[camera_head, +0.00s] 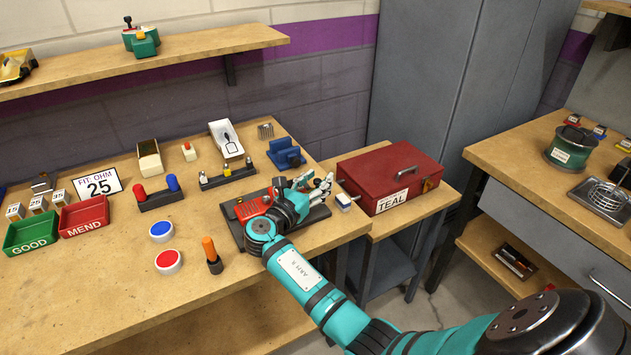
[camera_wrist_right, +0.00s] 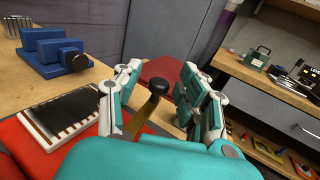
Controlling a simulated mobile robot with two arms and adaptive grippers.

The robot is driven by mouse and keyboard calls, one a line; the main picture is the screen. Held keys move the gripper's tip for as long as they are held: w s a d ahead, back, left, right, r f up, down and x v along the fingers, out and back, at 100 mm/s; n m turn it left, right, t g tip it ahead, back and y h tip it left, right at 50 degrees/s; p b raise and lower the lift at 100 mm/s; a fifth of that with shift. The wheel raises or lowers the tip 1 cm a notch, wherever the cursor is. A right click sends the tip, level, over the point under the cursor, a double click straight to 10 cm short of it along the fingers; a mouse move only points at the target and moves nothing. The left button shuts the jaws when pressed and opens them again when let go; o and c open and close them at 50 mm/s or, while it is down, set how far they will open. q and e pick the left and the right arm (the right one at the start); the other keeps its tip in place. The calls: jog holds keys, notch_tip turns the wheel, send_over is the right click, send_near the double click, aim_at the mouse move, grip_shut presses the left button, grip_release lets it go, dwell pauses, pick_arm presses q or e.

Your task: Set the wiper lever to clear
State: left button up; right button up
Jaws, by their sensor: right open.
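My right gripper (camera_head: 303,184) is over the right end of a red device (camera_head: 251,208) on a dark base (camera_head: 236,229) at the bench's front right. In the right wrist view its two fingers are open (camera_wrist_right: 160,74). A lever with a round black knob (camera_wrist_right: 152,87) and a brass-coloured stem stands between them, with visible gaps at the knob. Whether the stem touches a finger I cannot tell. The red device (camera_wrist_right: 62,146) with a dark ribbed panel (camera_wrist_right: 75,112) lies to the left there. No lever marking is readable. The lever is hidden in the head view. My left gripper is out of view.
A blue vise-like block (camera_head: 286,153) stands just behind the device. A red toolbox (camera_head: 391,168) labelled TEAL sits on a lower stand to the right. An orange-handled tool (camera_head: 211,254) stands upright to the left. The bench front left is clear.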

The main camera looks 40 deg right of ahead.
jog(key=v, duration=1.2)
jog(key=shift+f, duration=0.1)
